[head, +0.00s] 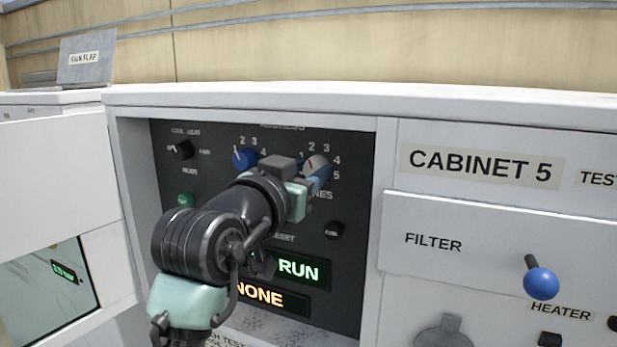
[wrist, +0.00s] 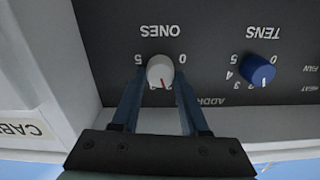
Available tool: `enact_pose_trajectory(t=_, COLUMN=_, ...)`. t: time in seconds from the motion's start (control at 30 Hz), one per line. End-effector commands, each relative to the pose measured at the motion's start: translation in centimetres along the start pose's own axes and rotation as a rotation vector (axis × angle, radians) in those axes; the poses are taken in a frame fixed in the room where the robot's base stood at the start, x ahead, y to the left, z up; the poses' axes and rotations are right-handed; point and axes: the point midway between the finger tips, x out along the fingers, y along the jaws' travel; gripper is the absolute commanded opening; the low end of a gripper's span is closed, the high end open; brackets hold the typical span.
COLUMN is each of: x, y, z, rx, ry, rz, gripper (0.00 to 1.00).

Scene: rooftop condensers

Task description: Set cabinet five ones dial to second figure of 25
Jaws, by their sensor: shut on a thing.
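The ones dial (head: 317,163) is a light grey knob with a red pointer line, on the dark panel left of the CABINET 5 label (head: 480,166). In the wrist view, which is upside down, the ones dial (wrist: 160,71) sits between the two blue fingers of my gripper (wrist: 160,80), which is shut on it. Its red line points up the panel and slightly left, towards the 2 side; the exact figure is hard to tell. In the head view my gripper (head: 303,184) covers the dial's lower left. Its 0 is hidden there.
The blue tens dial (head: 245,158) is left of the ones dial. Below are a green RUN display (head: 299,270) and an orange NONE display (head: 262,296). An open white door (head: 55,170) stands left. The FILTER drawer with blue-knobbed lever (head: 541,281) is right.

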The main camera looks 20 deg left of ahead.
Motion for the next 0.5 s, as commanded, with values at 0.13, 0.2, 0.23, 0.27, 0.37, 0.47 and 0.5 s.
enact_pose_trajectory(t=0.13, x=0.04, y=0.17, z=0.52, rx=0.109, ry=0.001, rz=0.001, gripper=0.0)
enact_pose_trajectory(t=0.2, x=0.04, y=0.18, z=0.58, rx=0.17, ry=0.001, rz=0.001, gripper=0.0)
enact_pose_trajectory(t=0.23, x=0.03, y=0.19, z=0.55, rx=0.198, ry=0.002, rz=0.001, gripper=0.0)
enact_pose_trajectory(t=0.27, x=0.03, y=0.19, z=0.56, rx=0.227, ry=0.002, rz=0.0, gripper=0.0)
enact_pose_trajectory(t=0.37, x=0.01, y=0.21, z=0.55, rx=0.322, ry=0.001, rz=0.0, gripper=0.0)
enact_pose_trajectory(t=0.47, x=0.01, y=0.21, z=0.52, rx=0.418, ry=0.001, rz=-0.001, gripper=0.0)
enact_pose_trajectory(t=0.5, x=0.02, y=0.21, z=0.55, rx=0.455, ry=0.001, rz=-0.001, gripper=0.0)
